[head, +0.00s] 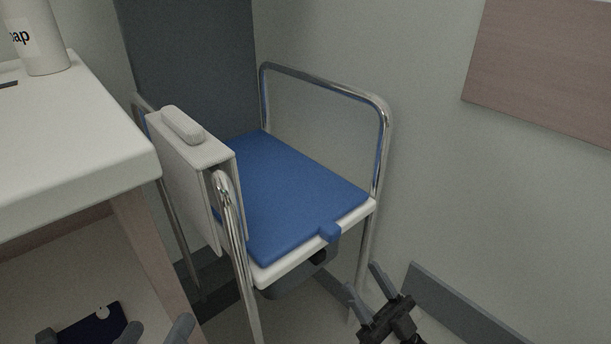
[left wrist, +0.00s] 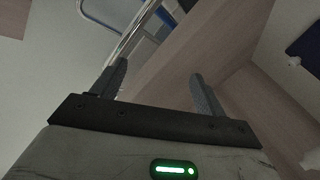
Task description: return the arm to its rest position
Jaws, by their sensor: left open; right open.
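My left gripper (head: 156,332) shows only as two grey fingertips at the bottom left of the head view, below the white table. Its fingers stand apart with nothing between them in the left wrist view (left wrist: 157,85). My right gripper (head: 365,285) is at the bottom, right of centre, in front of the chair and near the wall's base. Its two fingers are spread and empty. Most of both arms is out of view.
A chair with a blue seat (head: 290,190) and chrome armrests stands ahead. A white box-like item (head: 190,175) hangs at its left armrest. A white table (head: 70,140) with a bottle (head: 42,45) is at left. A dark blue item (head: 92,325) lies below. Wall skirting (head: 470,310) is at right.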

